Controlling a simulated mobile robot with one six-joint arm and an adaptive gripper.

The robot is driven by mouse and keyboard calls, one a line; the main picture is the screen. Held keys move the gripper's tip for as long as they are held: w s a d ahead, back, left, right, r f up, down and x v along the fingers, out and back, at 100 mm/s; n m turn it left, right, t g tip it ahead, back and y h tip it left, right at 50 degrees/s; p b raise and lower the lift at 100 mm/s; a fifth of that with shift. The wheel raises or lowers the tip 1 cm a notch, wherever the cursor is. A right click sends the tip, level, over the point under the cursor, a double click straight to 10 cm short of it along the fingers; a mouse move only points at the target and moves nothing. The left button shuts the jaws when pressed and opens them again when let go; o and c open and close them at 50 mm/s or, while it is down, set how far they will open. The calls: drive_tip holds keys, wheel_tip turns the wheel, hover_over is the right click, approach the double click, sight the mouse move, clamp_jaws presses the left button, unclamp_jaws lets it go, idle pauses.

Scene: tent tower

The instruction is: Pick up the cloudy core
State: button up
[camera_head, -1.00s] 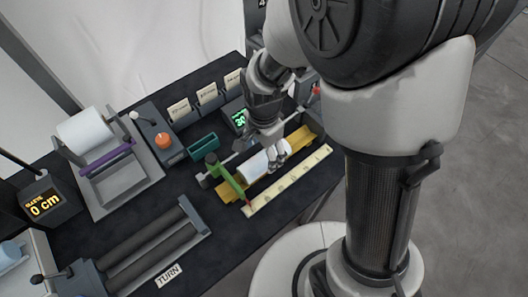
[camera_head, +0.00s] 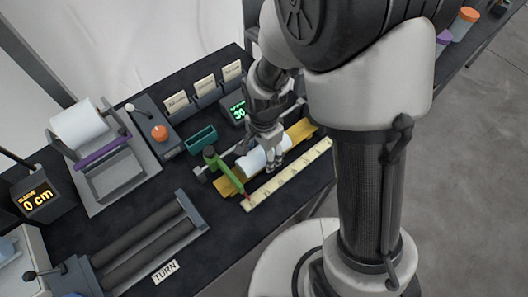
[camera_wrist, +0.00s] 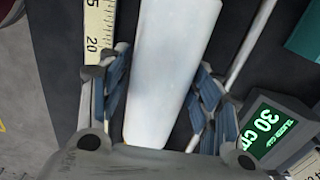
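The core is a smooth whitish cylinder (camera_head: 251,162) lying in a yellow cradle (camera_head: 299,131) on the dark bench. In the wrist view the core (camera_wrist: 168,60) runs lengthwise up the middle of the picture. My gripper (camera_head: 271,161) is down over the core, pointing at the bench. In the wrist view my gripper (camera_wrist: 160,95) has its blue-padded fingers on both sides of the core, close to its sides. The fingers look open around it; I cannot tell if either touches. Part of the core is hidden by the fingers in the head view.
A cream ruler (camera_head: 289,175) lies in front of the cradle, and a green arm (camera_head: 221,167) stands at its left end. A display reading 30 (camera_head: 238,111) and a teal bin (camera_head: 201,139) stand behind. A roller unit (camera_head: 150,245) is at front left.

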drive_tip(key=c, duration=1.1)
drive_tip(key=shift+o, duration=0.2)
drive_tip(key=shift+r, duration=0.1)
